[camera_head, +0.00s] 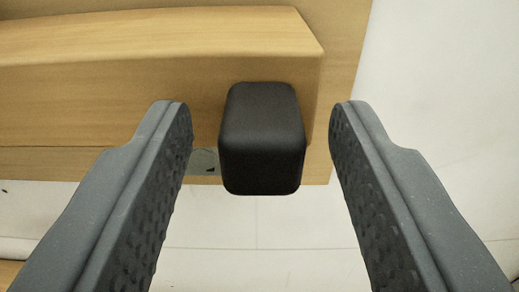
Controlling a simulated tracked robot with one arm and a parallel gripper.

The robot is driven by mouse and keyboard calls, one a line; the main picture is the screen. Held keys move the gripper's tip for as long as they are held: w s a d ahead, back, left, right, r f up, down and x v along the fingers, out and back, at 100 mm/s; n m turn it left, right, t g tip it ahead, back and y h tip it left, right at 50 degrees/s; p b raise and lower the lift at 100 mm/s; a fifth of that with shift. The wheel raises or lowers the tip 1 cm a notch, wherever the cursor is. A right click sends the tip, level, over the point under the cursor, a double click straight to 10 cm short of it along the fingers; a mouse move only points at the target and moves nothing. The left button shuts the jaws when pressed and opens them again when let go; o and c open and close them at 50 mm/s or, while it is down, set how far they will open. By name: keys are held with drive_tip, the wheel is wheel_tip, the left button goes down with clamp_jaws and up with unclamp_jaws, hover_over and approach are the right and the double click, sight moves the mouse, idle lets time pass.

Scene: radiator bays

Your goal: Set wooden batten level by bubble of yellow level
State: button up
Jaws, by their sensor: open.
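The wooden batten (150,105) runs in from the left edge and ends right of centre. A black rounded block (262,140) sits at its right end, against its front face. My gripper (262,112) is open. Its two grey dimpled fingers stand on either side of the black block, with a gap on each side, and hold nothing. The yellow level and its bubble are not in view, so the batten's tilt against the bubble cannot be read.
A wooden panel (345,40) lies behind and below the batten. A small grey metal piece (204,162) shows beside the left finger. Pale floor or wall (440,90) is clear to the right. Another wooden edge (10,272) shows at bottom left.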

drive_tip(key=s+p, duration=0.1)
drive_tip(key=s, duration=1.2)
drive_tip(key=shift+s+d+p, duration=0.2)
drive_tip(key=shift+s+p, duration=0.15)
drive_tip(key=shift+p, duration=0.05)
drive_tip(key=s+a+r+g+h, duration=0.15)
drive_tip(key=a+r, duration=0.25)
drive_tip(key=r, duration=1)
drive_tip(key=s+a+r+t+h, duration=0.1)
drive_tip(key=a+r+h, duration=0.3)
drive_tip(key=r, duration=1)
drive_tip(key=s+a+r+g+y, duration=0.2)
drive_tip(key=s+a+r+y, duration=0.3)
drive_tip(key=s+a+r, duration=1)
drive_tip(key=s+a, duration=0.1)
drive_tip(key=s, duration=0.2)
drive_tip(key=shift+s+r, duration=0.2)
drive_tip(key=shift+s, duration=0.15)
